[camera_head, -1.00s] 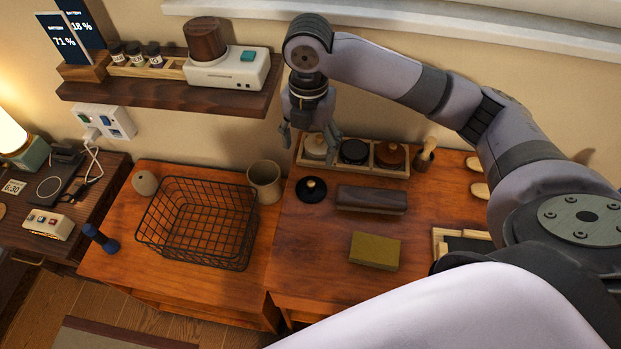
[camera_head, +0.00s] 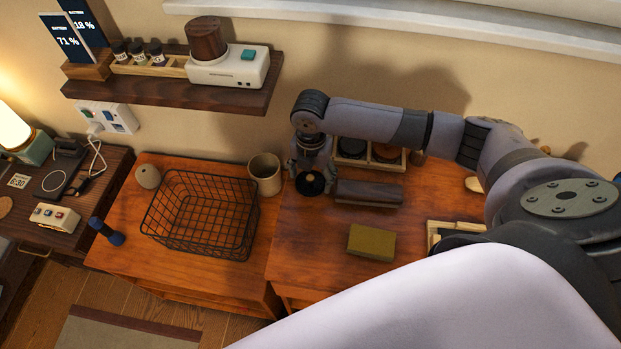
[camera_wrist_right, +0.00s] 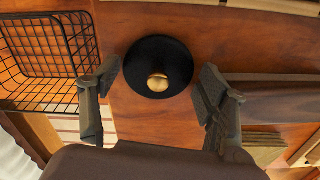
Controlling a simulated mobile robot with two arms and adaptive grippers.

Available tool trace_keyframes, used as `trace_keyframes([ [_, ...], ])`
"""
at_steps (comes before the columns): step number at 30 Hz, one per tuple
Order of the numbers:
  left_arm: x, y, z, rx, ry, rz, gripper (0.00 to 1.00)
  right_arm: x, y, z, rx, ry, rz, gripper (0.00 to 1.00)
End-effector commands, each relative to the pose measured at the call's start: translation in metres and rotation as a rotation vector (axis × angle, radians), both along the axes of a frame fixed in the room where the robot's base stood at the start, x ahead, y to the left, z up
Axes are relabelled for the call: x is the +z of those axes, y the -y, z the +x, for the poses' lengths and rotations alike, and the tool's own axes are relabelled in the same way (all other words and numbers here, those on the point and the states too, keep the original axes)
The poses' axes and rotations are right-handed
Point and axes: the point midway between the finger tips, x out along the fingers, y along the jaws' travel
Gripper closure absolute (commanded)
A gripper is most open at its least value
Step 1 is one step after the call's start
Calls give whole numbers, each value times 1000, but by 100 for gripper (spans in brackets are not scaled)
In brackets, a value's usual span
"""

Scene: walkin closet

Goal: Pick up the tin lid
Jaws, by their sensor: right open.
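The tin lid (camera_head: 310,185) is a round black disc with a brass knob, lying on the wooden cabinet top. In the right wrist view the lid (camera_wrist_right: 158,66) lies a little ahead of my right gripper (camera_wrist_right: 158,88), roughly centred between its two fingers. The fingers are spread wide and do not touch the lid. In the head view my right gripper (camera_head: 309,170) points down close over the lid and partly covers it. I see no left gripper.
A wire basket (camera_head: 202,212) and a beige cup (camera_head: 265,174) stand left of the lid. A dark brush-like block (camera_head: 368,193) lies close on its right. A tray (camera_head: 405,160) of tins is behind; a mustard-coloured block (camera_head: 371,242) is in front.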

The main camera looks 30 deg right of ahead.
Motion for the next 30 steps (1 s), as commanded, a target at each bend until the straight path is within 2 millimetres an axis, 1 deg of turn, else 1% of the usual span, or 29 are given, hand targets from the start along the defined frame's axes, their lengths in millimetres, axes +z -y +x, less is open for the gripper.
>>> trace_keyframes([
  [3,0,0,-2,0,-4,1,100,-3,-1,0,1,1,1,31],
  [8,0,-1,-2,0,-4,1,100,-3,0,0,1,1,1,32],
  [17,0,-1,-2,0,-3,2,100,-3,0,0,1,2,1,52],
  [26,0,-2,0,-1,-1,3,100,-1,0,1,0,2,1,52],
  [30,-2,-3,0,-1,0,3,100,8,0,2,0,4,1,52],
])
